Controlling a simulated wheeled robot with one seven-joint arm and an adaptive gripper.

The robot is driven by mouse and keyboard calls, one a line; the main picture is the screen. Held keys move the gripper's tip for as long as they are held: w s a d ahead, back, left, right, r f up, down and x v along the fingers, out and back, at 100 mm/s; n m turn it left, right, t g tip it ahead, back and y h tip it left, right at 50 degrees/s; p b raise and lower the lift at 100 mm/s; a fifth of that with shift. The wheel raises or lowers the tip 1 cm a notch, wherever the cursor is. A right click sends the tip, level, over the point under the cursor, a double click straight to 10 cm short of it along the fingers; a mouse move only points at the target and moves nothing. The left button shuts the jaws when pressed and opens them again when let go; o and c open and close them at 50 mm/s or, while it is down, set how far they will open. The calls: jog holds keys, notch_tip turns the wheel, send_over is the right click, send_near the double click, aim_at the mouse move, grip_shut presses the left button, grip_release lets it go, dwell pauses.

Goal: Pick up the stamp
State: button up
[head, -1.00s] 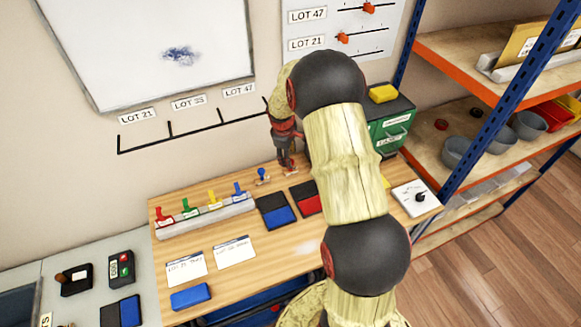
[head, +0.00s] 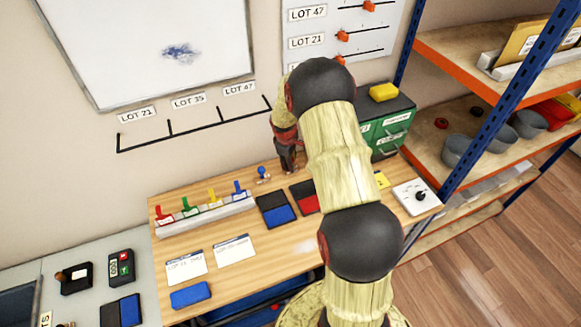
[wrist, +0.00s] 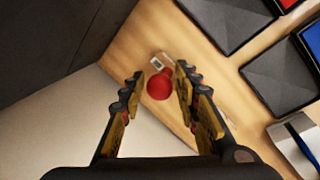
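A stamp with a round red knob (wrist: 159,88) and a small pale base with a printed label (wrist: 163,62) stands on the wooden table, seen from above in the wrist view. My gripper (wrist: 154,88) is open, with one finger on each side of the red knob. The right finger is close to the knob; I cannot tell whether it touches. In the head view my gripper (head: 287,165) is low over the back of the table, and my arm and fingers mostly hide this stamp. A blue-knobbed stamp (head: 262,174) stands just left of it.
A blue ink pad (head: 279,214) and a red ink pad (head: 308,201) lie open in front of the gripper. A rack (head: 207,218) with coloured handles stands to the left. The wall is close behind. A green drawer cabinet (head: 390,131) stands to the right.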

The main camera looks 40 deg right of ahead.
grip_shut()
jog(key=shift+r, duration=0.1)
dwell(0.3)
jog(key=shift+r, duration=0.55)
jog(key=shift+d+v, duration=0.25)
jog(key=shift+v, duration=0.85)
jog(key=s+a+r, duration=0.6)
jog(key=s+r, duration=0.3)
jog(key=s, duration=0.3)
jog(key=shift+s+r, duration=0.2)
jog(key=shift+r, duration=0.15)
